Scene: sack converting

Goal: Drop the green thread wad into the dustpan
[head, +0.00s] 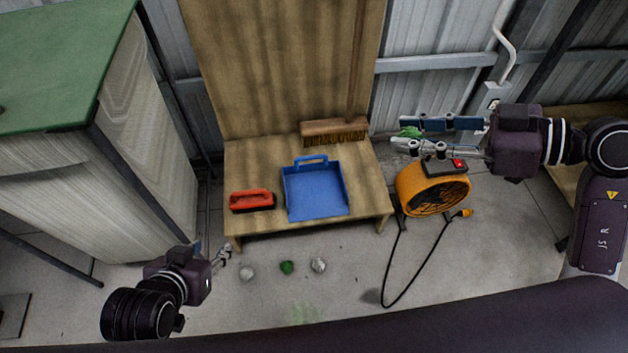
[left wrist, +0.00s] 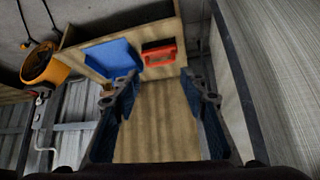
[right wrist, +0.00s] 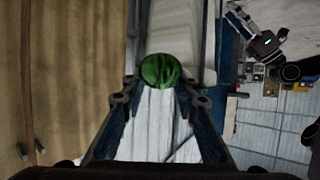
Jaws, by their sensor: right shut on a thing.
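A green thread wad (head: 410,132) is held between the fingertips of my right gripper (head: 402,133), above and behind the orange fan. It also shows between the fingertips in the right wrist view (right wrist: 161,70). The blue dustpan (head: 318,191) lies on the low wooden platform, to the left of and below my right gripper in the head view. The dustpan also shows in the left wrist view (left wrist: 112,57). Another green wad (head: 287,267) lies on the floor in front of the platform. My left gripper (head: 223,256) is open and empty, low at the left.
White wads (head: 247,273) (head: 319,265) lie on the floor. The orange fan (head: 433,189) with its cable stands right of the platform. A green-topped stack (head: 65,60) fills the left.

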